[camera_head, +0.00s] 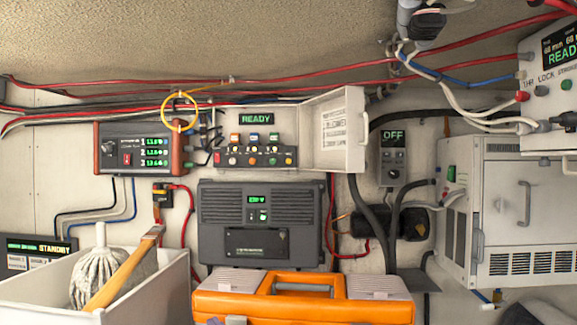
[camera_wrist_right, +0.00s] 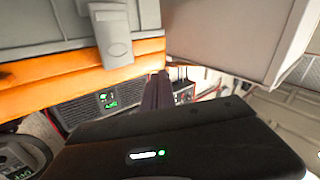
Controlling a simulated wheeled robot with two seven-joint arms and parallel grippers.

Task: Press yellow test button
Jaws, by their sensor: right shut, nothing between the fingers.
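A control box (camera_head: 255,150) with a lit READY display and an open white lid hangs at the centre of the wall. It carries small coloured buttons in two rows. They are too small for me to tell for sure which is the yellow test button. My right gripper (camera_wrist_right: 158,90) shows in the right wrist view, its dark fingers shut with nothing between them. They point towards the wall devices, apart from the control box. I cannot make out this gripper in the head view. My left gripper is in neither view.
An orange case (camera_head: 300,310) with a grey latch stands front centre, beside a white bin (camera_head: 150,290) holding a mop. The grey charger (camera_head: 262,225) is behind the case. A yellow cable loop (camera_head: 180,93) hangs left of the control box. Cables and a white cabinet (camera_head: 520,205) fill the right.

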